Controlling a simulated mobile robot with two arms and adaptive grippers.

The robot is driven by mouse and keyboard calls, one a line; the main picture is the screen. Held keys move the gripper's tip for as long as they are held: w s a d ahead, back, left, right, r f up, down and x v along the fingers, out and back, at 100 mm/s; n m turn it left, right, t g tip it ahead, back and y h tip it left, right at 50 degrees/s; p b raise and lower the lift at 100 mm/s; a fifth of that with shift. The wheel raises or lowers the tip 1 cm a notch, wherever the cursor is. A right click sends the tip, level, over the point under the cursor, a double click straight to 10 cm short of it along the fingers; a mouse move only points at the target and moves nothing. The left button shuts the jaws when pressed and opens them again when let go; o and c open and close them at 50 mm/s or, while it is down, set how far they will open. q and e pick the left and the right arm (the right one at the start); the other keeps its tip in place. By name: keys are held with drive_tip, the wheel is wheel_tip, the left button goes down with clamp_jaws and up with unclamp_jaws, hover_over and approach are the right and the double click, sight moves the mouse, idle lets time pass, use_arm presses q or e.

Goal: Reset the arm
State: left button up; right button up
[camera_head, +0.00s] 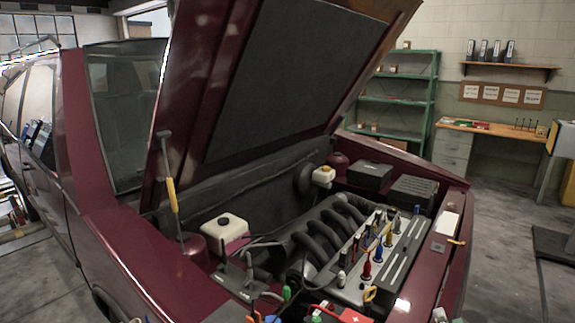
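Neither of my grippers shows in the head view, and I see no part of either arm that I can be sure of. What they hold cannot be seen. In front of me is a dark red car (120,235) with its hood (285,75) raised. The hood stands open above the engine bay. A rod with a yellow grip (173,195) stands upright at the left side of the bay.
The engine (335,235) fills the bay, with several coloured tools or plugs standing on its right part. A white-capped reservoir (225,228) sits at left and black boxes (413,192) at right. Behind are a green shelf (395,100) and a workbench (490,130). Floor shows at right.

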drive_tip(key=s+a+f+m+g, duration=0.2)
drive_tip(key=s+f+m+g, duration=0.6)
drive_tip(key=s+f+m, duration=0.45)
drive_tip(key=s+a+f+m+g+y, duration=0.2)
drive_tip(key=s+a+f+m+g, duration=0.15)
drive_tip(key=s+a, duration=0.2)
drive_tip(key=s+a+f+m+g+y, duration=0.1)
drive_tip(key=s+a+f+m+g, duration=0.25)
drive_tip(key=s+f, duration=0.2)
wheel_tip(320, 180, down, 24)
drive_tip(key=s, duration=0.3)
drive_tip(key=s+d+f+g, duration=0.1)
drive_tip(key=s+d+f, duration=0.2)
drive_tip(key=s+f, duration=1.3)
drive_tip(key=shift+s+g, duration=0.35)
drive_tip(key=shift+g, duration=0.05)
